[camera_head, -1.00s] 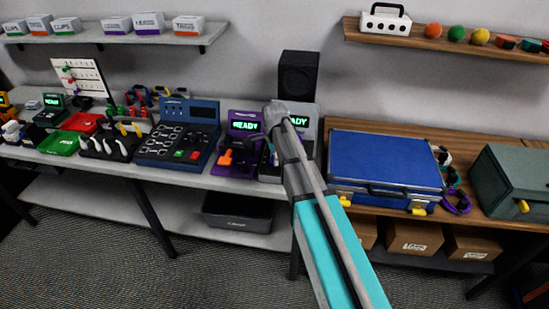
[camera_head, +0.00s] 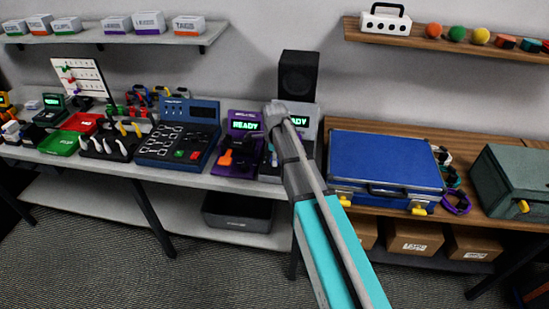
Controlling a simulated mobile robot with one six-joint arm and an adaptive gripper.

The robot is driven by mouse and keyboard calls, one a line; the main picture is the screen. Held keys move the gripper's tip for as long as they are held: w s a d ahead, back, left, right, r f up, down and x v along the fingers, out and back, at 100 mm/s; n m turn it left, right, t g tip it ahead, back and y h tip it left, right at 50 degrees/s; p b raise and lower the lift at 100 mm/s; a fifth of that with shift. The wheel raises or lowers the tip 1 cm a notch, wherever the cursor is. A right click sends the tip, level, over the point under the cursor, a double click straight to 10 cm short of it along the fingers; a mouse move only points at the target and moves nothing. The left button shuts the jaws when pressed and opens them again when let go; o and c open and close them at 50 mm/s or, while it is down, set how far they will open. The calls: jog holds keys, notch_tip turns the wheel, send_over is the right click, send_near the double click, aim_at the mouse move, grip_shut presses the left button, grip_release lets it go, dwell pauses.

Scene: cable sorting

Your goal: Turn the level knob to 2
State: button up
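I cannot make out a level knob in the head view. A grey device (camera_head: 305,120) with a green lit screen stands on the bench, and my arm covers much of its front. A purple device (camera_head: 243,127) with a screen reading READY and an orange part stands just left of it. My arm reaches up from the bottom to the grey device. The gripper's fingers are hidden behind the arm's end, so its state and any contact do not show.
A blue case (camera_head: 387,160) lies right of my arm on the wooden bench. A dark blue panel (camera_head: 180,140) with a green and a red button stands left of the purple device. A black speaker (camera_head: 299,75) stands behind. A dark bin (camera_head: 238,212) sits on the lower shelf.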

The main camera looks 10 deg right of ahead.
jog(key=shift+o, duration=1.4)
jog(key=shift+n, duration=0.4)
jog(key=n, duration=0.5)
jog(key=shift+n, duration=0.4)
jog(key=n, duration=0.9)
notch_tip(320, 180, up, 14)
jog(key=p, duration=1.4)
jog(key=s+d+f+n+b, duration=0.1)
jog(key=s+d, duration=0.3)
jog(key=s, duration=0.6)
jog(key=s+d+f+n+b, duration=0.2)
jog(key=s+d+f+b, duration=0.1)
jog(key=s, duration=0.8)
jog(key=shift+d+f+n, duration=0.15)
jog(key=shift+d+n, duration=0.15)
jog(key=shift+d, duration=0.35)
